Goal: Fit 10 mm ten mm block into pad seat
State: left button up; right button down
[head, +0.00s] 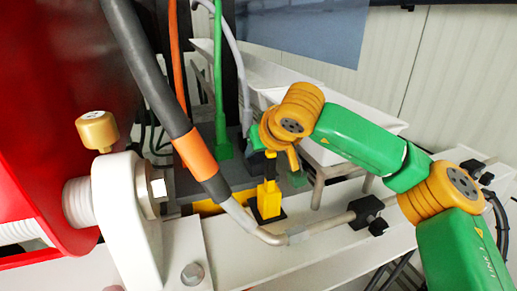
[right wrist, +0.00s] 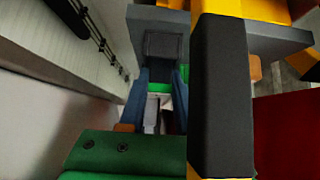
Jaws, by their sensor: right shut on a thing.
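My right gripper (head: 270,155) is at the middle of the head view, small and partly covered by its own orange wrist. It is above a yellow upright piece (head: 268,195) with a dark foot (head: 267,214). Between wrist and yellow piece is a short dark part. In the right wrist view, a long dark bar (right wrist: 221,95) with yellow at both ends fills the near middle. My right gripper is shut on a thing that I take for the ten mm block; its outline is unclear. I cannot make out the pad seat for sure. My left gripper is not in view.
A grey hose with an orange band (head: 196,155) passes close to the left of my right gripper. A metal pipe (head: 318,228) with a black clamp (head: 366,211) lies in front. A white bracket (head: 122,215) and red housing (head: 55,110) stand left. A white trough (head: 345,120) is behind.

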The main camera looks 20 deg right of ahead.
jog(key=shift+f, duration=0.15)
jog(key=c, duration=0.5)
grip_release()
jog(key=shift+s, duration=0.1)
jog(key=b+v, duration=0.1)
jog(key=v, duration=0.6)
